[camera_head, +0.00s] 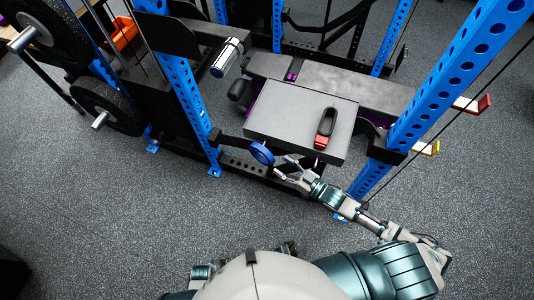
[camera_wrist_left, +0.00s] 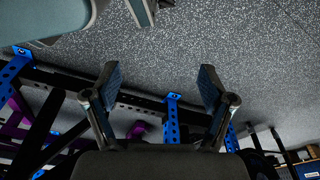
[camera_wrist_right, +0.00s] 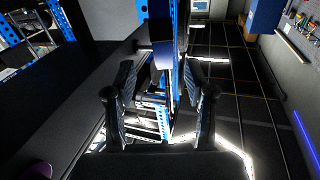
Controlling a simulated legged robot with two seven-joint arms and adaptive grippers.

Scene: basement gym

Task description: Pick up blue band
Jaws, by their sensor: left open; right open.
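The blue band (camera_head: 262,153) is a rolled blue disc at the front left edge of the bench in the head view. My right gripper (camera_head: 286,168) is just to the right of it and slightly lower, with fingers open. In the right wrist view a blue rounded shape, likely the band (camera_wrist_right: 162,54), appears ahead between the open fingers of my right gripper (camera_wrist_right: 161,95). A gap seems to separate them, though contact is hard to judge. My left gripper (camera_wrist_left: 158,85) is open and empty in its wrist view, facing the rack and floor.
Blue rack posts (camera_head: 190,105) stand left and right (camera_head: 445,85) of the bench. Black weight plates (camera_head: 108,105) hang at left. The speckled floor in front is clear.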

